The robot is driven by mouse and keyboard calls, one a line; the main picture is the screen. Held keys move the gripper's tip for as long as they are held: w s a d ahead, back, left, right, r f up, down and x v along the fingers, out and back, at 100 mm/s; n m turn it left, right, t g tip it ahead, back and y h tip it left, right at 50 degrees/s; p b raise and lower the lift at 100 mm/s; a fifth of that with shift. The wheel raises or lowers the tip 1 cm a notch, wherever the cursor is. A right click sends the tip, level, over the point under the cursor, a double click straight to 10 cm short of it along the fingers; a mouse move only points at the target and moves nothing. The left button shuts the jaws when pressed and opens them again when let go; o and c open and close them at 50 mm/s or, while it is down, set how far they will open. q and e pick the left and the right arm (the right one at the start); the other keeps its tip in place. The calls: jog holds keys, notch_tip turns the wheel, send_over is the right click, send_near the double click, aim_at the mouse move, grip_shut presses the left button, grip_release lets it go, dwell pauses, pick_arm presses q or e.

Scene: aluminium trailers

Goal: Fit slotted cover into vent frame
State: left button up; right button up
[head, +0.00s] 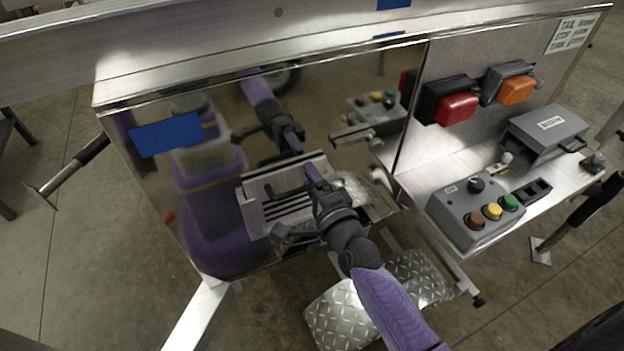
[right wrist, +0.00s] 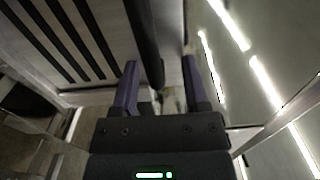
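A pale slotted cover (head: 285,207) with several dark slots is low on the mirror-like metal panel, left of my right gripper. A pale metal edge (head: 252,187) borders it, perhaps the vent frame; I cannot tell how the cover sits in it. My right gripper (head: 316,177) is over the cover's right side. In the right wrist view, the slotted cover (right wrist: 62,38) is at upper left. The right fingers (right wrist: 162,85) are apart, with a dark bar (right wrist: 146,45) between them, nearer the left finger; a gap shows on its right. My left gripper shows only as a possible reflection.
A control box (head: 474,212) with coloured buttons stands on the ledge at right. Red (head: 455,108) and orange lamps (head: 516,90) and a grey box (head: 545,130) are beyond it. A tread-plate step (head: 340,315) lies below. Blue tape (head: 166,135) marks the panel.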

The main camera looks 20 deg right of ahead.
jog(key=shift+s, duration=0.15)
pick_arm(q)
jog(key=shift+w+r+p, duration=0.2)
jog(key=shift+r+p, duration=0.85)
pick_arm(e)
jog(key=s, duration=0.9)
jog(key=shift+s+d, duration=0.2)
jog(key=shift+s, duration=0.15)
jog(key=shift+f, duration=0.1)
